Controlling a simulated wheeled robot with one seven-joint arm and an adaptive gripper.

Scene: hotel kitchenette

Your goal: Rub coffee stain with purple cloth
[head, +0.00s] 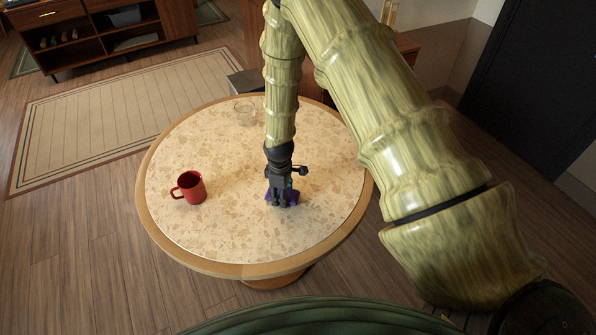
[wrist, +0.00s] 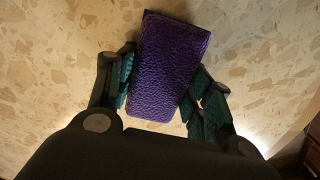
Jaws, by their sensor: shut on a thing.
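A purple cloth (wrist: 168,65), folded into a textured block, is between the fingers of my gripper (wrist: 160,95) in the wrist view. The fingers are shut on its two sides. In the head view my gripper (head: 282,200) points down at the right-hand part of the round table (head: 225,235). Small parts of the purple cloth (head: 292,195) show around the fingertips, at or very close to the tabletop. I cannot tell if it touches the surface. No coffee stain can be told apart from the speckled stone pattern; it may be hidden under the cloth or gripper.
A red mug (head: 190,188) stands at the left of the table. The table's front and middle are clear. A striped rug (head: 95,125) and a wooden cabinet (head: 100,35) lie beyond.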

